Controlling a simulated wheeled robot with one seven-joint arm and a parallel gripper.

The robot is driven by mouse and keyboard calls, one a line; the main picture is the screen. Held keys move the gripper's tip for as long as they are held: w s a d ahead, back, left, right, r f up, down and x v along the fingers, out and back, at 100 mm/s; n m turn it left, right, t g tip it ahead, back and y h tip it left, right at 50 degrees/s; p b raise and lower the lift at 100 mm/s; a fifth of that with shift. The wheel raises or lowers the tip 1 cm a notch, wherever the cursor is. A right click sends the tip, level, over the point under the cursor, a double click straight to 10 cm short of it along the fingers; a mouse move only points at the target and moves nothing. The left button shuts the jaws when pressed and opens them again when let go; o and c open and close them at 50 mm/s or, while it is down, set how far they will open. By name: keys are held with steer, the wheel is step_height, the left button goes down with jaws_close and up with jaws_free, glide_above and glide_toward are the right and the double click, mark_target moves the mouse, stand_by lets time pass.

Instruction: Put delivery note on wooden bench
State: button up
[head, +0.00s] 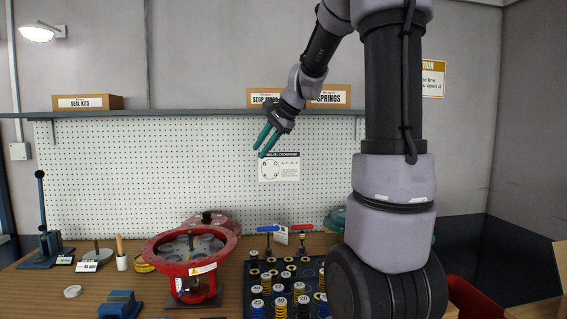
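The wooden bench (40,296) runs along the bottom of the head view, with its right part hidden behind my arm. My gripper (260,152) has teal fingers with a gap between them and nothing visible in it. It hangs well above the bench, in front of the pegboard, pointing down and left. I cannot identify the delivery note. A printed white sheet (279,167) is on the pegboard just right of my fingertips, but its heading looks like a bolting chart. A small white tag (282,236) is among the valve parts.
A red actuator housing (190,262) stands mid-bench. A dark tray (235,312) of springs is right of it. A blue press (43,235) stands at left, and a blue vise (121,305) is in front. A shelf (190,112) with boxes runs above the pegboard (120,160).

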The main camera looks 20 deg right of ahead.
steer(key=s+a+n+h, duration=0.1)
steer(key=s+n, duration=0.3)
steer(key=s, duration=0.8)
steer(key=s+a+n+h, duration=0.1)
steer(key=s+n, duration=0.4)
steer(key=s, duration=0.7)
steer(key=shift+s+a+f+t+h, duration=0.3)
steer(key=shift+a+f+t, duration=0.15)
steer(key=shift+a, duration=0.45)
